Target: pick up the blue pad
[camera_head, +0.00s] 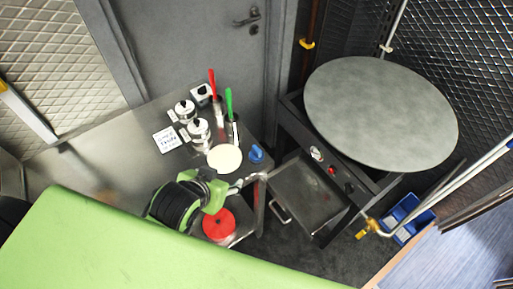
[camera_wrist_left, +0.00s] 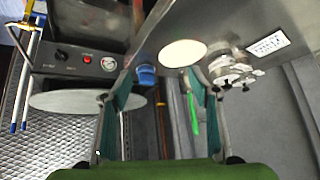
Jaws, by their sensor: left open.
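The blue pad (camera_head: 256,154) is a small rounded blue thing at the right edge of the steel table, beside a cream disc. It also shows in the left wrist view (camera_wrist_left: 147,77), between the fingers and nearer the left one. My left gripper (camera_head: 238,184) is over the table's right end, a little nearer to me than the pad. In the left wrist view its two fingers (camera_wrist_left: 160,82) are spread apart with nothing held. I see no contact with the pad. My right gripper is in neither view.
The cream disc (camera_head: 224,158) lies left of the pad and a red disc (camera_head: 218,225) nearer me. Lidded metal pots (camera_head: 199,130), red- and green-handled tools (camera_head: 229,103) and a white card (camera_head: 167,140) stand behind. A round-topped tandoor (camera_head: 380,112) is at right.

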